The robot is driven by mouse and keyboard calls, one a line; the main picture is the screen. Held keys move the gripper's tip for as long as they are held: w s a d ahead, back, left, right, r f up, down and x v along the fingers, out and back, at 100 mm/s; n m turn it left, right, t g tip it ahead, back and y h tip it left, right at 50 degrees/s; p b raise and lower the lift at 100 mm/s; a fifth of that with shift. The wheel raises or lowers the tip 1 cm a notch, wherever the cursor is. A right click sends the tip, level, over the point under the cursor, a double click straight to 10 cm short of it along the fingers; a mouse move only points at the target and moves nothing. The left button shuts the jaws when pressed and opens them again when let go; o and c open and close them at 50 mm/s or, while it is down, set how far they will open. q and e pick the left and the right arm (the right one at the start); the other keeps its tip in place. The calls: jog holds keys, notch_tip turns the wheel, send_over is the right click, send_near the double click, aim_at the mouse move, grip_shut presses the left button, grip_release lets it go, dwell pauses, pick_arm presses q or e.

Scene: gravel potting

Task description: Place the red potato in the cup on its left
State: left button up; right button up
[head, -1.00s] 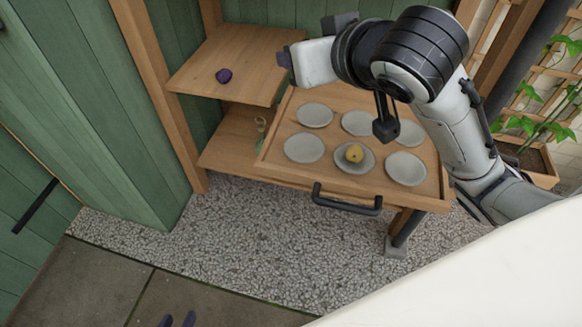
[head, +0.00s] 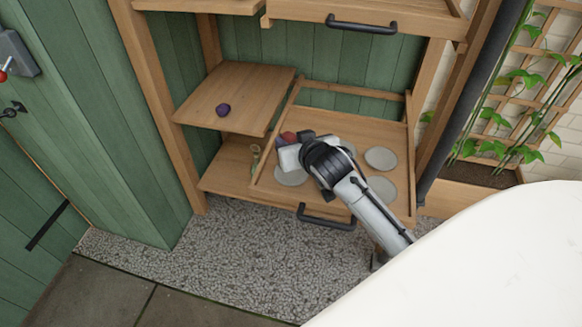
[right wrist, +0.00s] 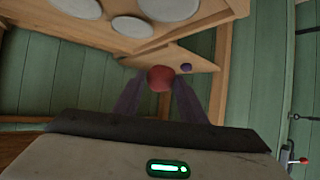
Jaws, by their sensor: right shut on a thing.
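The red potato (head: 288,137) is between the fingers of my right gripper (head: 285,140), over the far left part of the pulled-out wooden tray (head: 262,178). The right wrist view shows the red potato (right wrist: 160,79) held between two dark purple fingers. Shallow round grey cups lie in the tray: a near left one (head: 291,177), a far right one (head: 380,158) and a near right one (head: 382,188). My gripper and arm cover the far left and middle cups partly or wholly. I cannot tell whether the potato touches a cup. My left gripper is out of view.
A dark purple potato-like thing (head: 222,109) lies on the left shelf (head: 245,90). A small object (head: 255,150) stands on the lower shelf beside the tray. An upper drawer with a black handle (head: 361,24) is above. The gravel floor (head: 230,250) in front is clear.

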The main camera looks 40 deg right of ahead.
jog(key=b, duration=0.2)
send_over(294, 179)
notch_tip(294, 179, down, 6)
jog(key=shift+f, duration=0.8)
notch_tip(294, 179, down, 3)
jog(key=shift+f+b, duration=0.15)
jog(key=shift+b, duration=0.2)
jog(key=shift+f, duration=0.1)
jog(key=shift+f, duration=0.15)
jog(key=o, duration=0.8)
